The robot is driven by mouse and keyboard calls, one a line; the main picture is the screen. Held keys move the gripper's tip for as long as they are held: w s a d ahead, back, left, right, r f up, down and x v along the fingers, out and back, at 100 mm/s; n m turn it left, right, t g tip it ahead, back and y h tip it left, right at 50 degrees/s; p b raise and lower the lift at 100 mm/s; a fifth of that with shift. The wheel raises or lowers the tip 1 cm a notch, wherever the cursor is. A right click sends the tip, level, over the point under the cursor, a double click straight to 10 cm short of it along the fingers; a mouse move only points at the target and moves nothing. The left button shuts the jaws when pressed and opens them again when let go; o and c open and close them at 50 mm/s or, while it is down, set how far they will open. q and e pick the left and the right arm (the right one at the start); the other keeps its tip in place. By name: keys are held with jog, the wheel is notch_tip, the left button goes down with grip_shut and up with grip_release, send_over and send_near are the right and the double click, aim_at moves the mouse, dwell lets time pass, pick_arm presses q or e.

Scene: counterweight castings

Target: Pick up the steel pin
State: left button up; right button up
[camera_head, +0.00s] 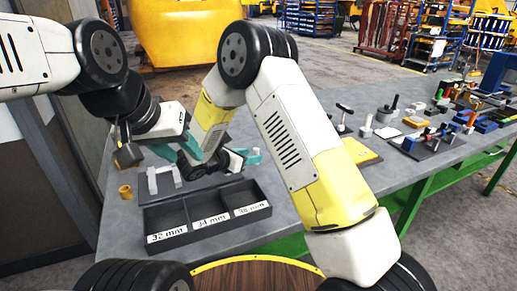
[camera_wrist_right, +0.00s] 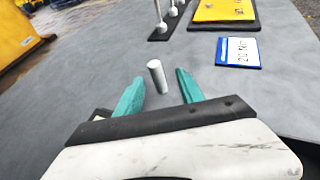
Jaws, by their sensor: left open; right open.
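The steel pin (camera_wrist_right: 157,76) is a short, plain grey cylinder standing on the grey table in the right wrist view. My right gripper (camera_wrist_right: 159,90) is open, its teal fingers on either side of the pin, with visible gaps and no contact that I can see. In the head view my right gripper (camera_head: 247,157) is partly hidden by its own arm, and I cannot make out the pin there. My left gripper (camera_head: 177,150) is open and empty above the table at the left, near a light grey bracket.
A black three-compartment tray (camera_head: 205,236) with millimetre labels lies at the table's front. In the wrist view, a blue-edged card (camera_wrist_right: 238,53) and yellow plate (camera_wrist_right: 223,10) lie beyond the pin.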

jog(key=shift+w+f, duration=0.15)
jog(key=shift+w, duration=0.05)
jog(key=x, duration=0.7)
jog(key=shift+w+f, duration=0.1)
jog(key=shift+w, duration=0.1)
grip_shut()
